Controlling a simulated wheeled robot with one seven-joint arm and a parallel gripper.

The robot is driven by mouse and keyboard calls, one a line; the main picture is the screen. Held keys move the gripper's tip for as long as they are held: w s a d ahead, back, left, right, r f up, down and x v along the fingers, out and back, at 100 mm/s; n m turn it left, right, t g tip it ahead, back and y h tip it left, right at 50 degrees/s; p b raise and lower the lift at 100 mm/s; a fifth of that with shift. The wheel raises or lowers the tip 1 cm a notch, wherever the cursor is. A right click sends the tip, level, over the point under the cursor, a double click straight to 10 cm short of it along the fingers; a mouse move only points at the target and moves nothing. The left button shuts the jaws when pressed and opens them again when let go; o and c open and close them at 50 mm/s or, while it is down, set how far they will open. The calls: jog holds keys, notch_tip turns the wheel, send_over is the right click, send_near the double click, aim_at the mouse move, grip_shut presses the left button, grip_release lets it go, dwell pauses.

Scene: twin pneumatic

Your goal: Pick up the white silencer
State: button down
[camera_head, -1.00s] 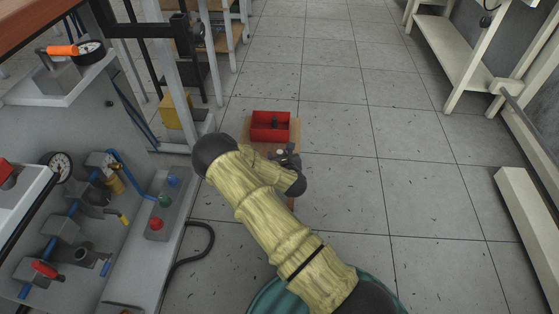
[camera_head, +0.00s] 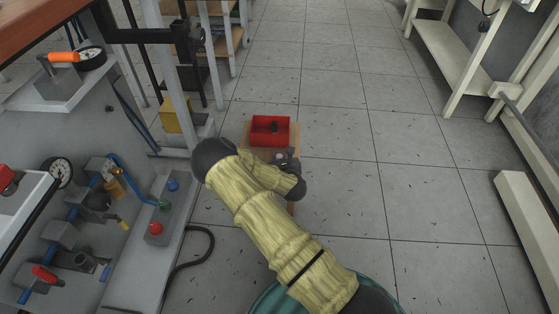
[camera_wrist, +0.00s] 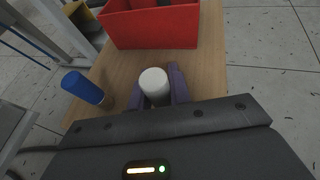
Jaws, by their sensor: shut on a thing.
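The white silencer (camera_wrist: 154,84) stands upright between the two purple-grey fingers of my gripper (camera_wrist: 155,92) in the wrist view. The fingers are shut on it, low over the wooden stand top (camera_wrist: 120,75). I cannot tell whether its base touches the wood. In the head view my gripper (camera_head: 284,156) is small, over the near part of the same stand, and my arm hides part of that stand. The silencer cannot be made out in the head view.
A blue cylinder (camera_wrist: 83,87) is left of my gripper on the stand. A red bin (camera_head: 270,130) with a dark item inside stands at the stand's far side. A grey pneumatic panel (camera_head: 120,200) is on the left. The floor to the right is clear.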

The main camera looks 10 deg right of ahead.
notch_tip(320, 180, up, 10)
jog(key=p, duration=0.5)
jog(key=shift+f, duration=0.15)
dwell(0.3)
